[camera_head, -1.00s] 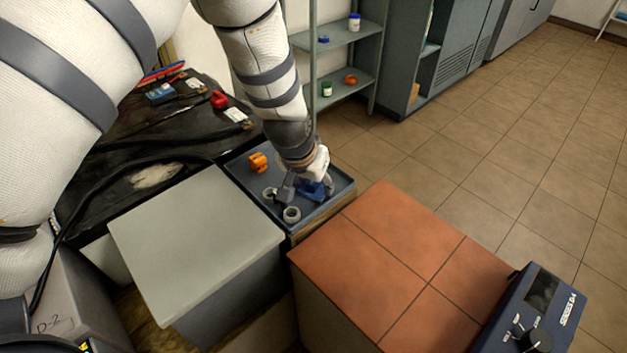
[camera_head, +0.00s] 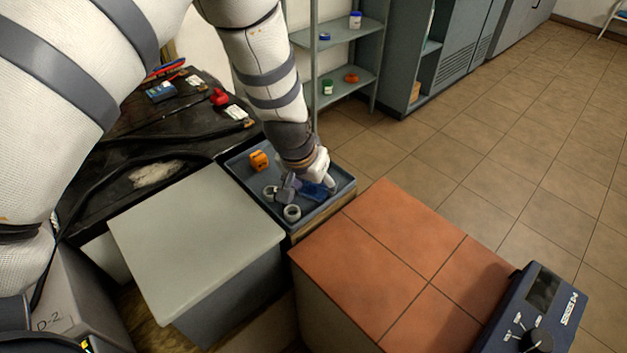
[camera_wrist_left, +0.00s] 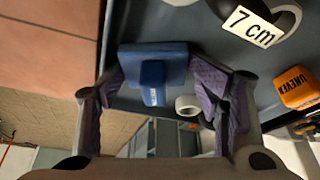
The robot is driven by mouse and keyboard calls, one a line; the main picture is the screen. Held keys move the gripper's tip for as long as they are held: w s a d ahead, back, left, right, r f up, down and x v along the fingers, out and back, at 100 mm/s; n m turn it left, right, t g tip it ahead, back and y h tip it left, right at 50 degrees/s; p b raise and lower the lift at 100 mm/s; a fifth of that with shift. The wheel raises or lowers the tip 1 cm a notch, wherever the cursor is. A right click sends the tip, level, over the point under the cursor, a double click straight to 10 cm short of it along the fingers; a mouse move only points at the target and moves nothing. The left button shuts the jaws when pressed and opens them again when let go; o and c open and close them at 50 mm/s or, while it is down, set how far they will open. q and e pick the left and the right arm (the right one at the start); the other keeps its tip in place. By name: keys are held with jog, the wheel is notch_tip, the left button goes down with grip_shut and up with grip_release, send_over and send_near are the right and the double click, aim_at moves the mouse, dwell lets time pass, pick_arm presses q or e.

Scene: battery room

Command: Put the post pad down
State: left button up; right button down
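The blue post pad (camera_head: 315,192), a flat plate with a short stem, is in the grey tray (camera_head: 347,183). My left gripper (camera_head: 308,186) is low over the tray, with its fingers apart on either side of the pad. In the left wrist view the post pad (camera_wrist_left: 152,62) shows between the purple-padded fingertips (camera_wrist_left: 156,75). The pad appears to rest on the tray floor. My right gripper is not in view.
The tray also holds an orange block (camera_head: 258,160) and grey rings, one at the front (camera_head: 292,212). A grey-topped box (camera_head: 195,235) stands left of the tray, and a terracotta-tiled surface (camera_head: 385,255) to its right. A shelf (camera_head: 345,85) stands behind.

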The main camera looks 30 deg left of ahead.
pick_arm(q)
jog(key=p+v, duration=0.2)
jog(key=v, duration=1)
jog(key=shift+r, duration=0.45)
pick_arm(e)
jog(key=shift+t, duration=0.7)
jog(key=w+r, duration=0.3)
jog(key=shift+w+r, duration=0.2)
